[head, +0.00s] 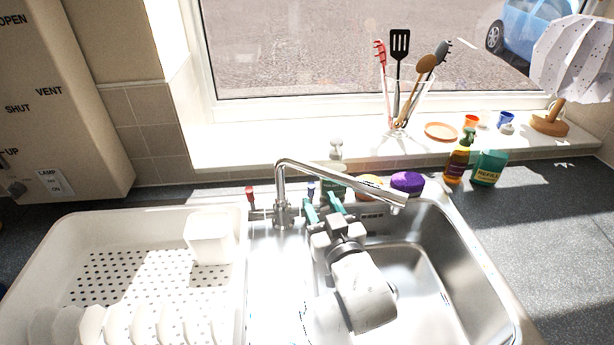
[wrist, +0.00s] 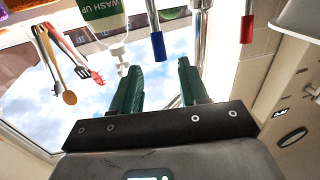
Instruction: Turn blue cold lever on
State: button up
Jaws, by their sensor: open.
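The blue cold lever (head: 311,188) stands on the right of the chrome tap (head: 283,213), and the red lever (head: 250,193) on its left. My gripper (head: 320,204) is over the sink's back edge, just right of the tap base, with its green fingers open. In the wrist view, the blue lever (wrist: 157,45) shows in the gap between the fingertips of my gripper (wrist: 158,66). I see no clear contact, and its depth from the fingers is hard to judge. The red lever (wrist: 247,27) is off to the right there.
The tap spout (head: 345,178) reaches right, just above my gripper. A wash-up bottle (wrist: 104,18) stands close to the blue lever. An orange item (head: 369,182) and a purple sponge (head: 407,182) lie behind the sink (head: 440,285). A white dish rack (head: 75,245) is left.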

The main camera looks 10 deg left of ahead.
aim_at(313, 190)
jog(key=x, duration=0.8)
jog(key=shift+w+a, duration=0.1)
jog(key=shift+w, duration=0.05)
jog(key=shift+c, duration=0.4)
grip_shut()
